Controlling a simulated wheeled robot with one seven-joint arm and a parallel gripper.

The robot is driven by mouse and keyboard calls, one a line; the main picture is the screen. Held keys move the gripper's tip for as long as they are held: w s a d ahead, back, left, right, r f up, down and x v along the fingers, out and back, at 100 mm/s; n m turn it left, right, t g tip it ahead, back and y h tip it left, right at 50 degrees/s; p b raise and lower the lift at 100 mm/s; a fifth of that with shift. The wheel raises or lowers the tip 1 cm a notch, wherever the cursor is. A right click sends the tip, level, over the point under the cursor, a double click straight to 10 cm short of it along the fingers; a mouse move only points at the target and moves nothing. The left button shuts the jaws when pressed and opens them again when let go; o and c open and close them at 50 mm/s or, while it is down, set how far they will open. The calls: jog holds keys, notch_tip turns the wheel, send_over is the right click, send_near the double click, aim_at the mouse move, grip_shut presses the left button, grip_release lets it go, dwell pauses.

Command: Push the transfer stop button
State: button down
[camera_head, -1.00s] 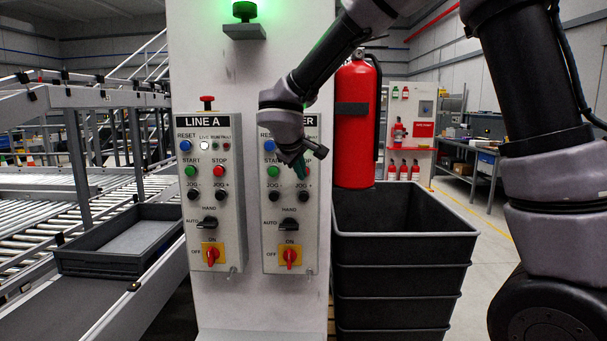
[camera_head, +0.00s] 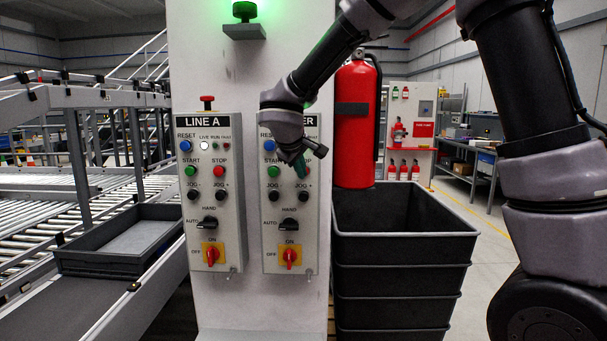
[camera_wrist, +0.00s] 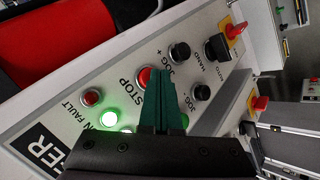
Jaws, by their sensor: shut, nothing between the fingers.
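The transfer panel (camera_head: 290,245) is the right one of two grey control boxes on a white post. Its label is partly hidden by my arm, with only the ending "ER" readable. In the wrist view its red STOP button (camera_wrist: 145,77) shows beside the tips of my gripper (camera_wrist: 167,74), partly covered by them. In the head view my gripper (camera_head: 301,166) is in front of the panel's upper right and hides that button. The green fingers are together and empty. I cannot tell whether the tips touch the button.
The LINE A panel (camera_head: 209,245) on the left has its own red STOP button (camera_head: 219,171). On the transfer panel, black jog knobs (camera_wrist: 179,52) sit close to the fingers. A red extinguisher (camera_head: 354,150) and stacked dark bins (camera_head: 400,250) stand right of the post.

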jog(key=shift+w, duration=0.25)
jog(key=shift+s, duration=0.1)
dwell(0.4)
jog(key=shift+s, duration=1.1)
jog(key=shift+s, duration=0.15)
jog(key=s, duration=0.4)
jog(key=shift+s+a, duration=0.1)
jog(key=shift+s, duration=0.25)
